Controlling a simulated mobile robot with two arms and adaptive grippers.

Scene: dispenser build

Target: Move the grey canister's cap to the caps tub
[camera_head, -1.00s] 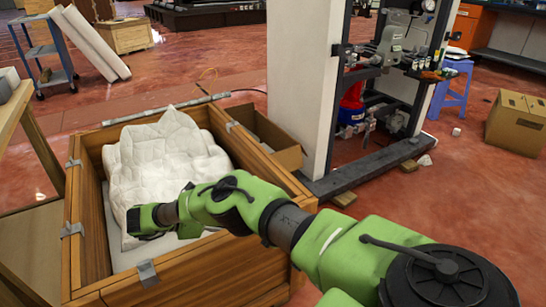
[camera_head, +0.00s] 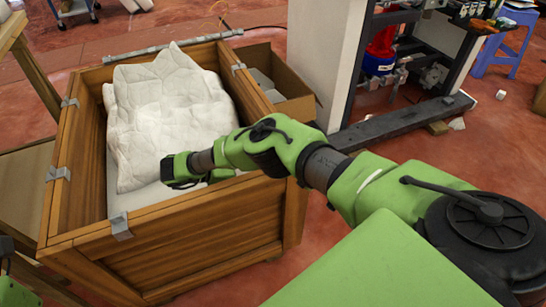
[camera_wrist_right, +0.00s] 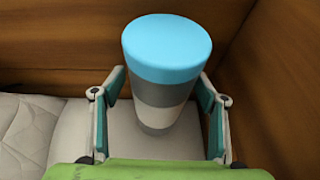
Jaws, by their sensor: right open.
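In the right wrist view a canister (camera_wrist_right: 158,93) stands in a corner of the wooden crate. It has a light blue cap (camera_wrist_right: 167,50) on top and a body with grey and white bands. My right gripper (camera_wrist_right: 161,84) is open, with one finger on each side of the canister; I cannot tell whether either finger touches it. In the head view my right arm reaches into the crate (camera_head: 185,235), and the gripper's fingers and the canister are hidden there. My left gripper is out of view. I cannot identify a caps tub.
A white quilted cloth (camera_head: 170,105) fills much of the crate. The crate's walls stand close around the canister. An open cardboard box (camera_head: 295,108) with grey items stands against the crate's right side. A white column (camera_head: 325,55) and a dark rack are behind it.

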